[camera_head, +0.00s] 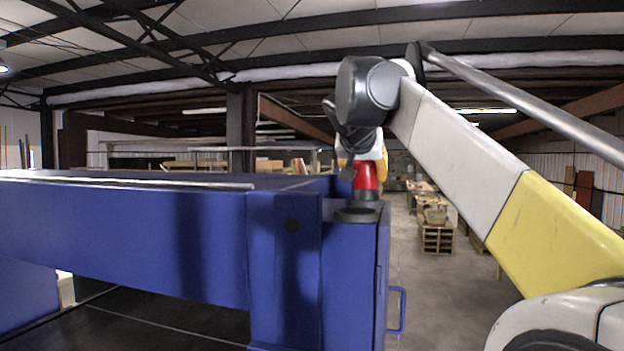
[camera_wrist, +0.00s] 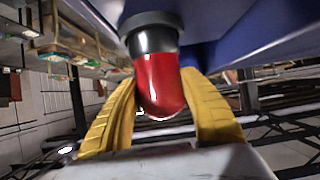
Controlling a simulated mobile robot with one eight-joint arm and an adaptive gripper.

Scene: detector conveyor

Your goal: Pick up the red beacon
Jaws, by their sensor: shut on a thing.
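The red beacon (camera_head: 367,180) is a red dome with a dark lower band, at the corner post of the blue conveyor housing. In the wrist view the beacon (camera_wrist: 160,90) has a rounded red end, a shiny grey band and a dark ring (camera_wrist: 148,20) at its base. My gripper (camera_wrist: 162,82) has its yellow fingers on both sides of the red part and is shut on it. In the head view the beacon is above a round dark mount (camera_head: 358,213). I cannot tell whether it still touches the mount.
The blue conveyor housing (camera_head: 215,225) fills the left and middle, with a blue handle (camera_head: 397,310) on its side. A dark belt (camera_head: 150,325) runs below. The floor to the right is open, with wooden pallets and tables (camera_head: 436,236) farther back.

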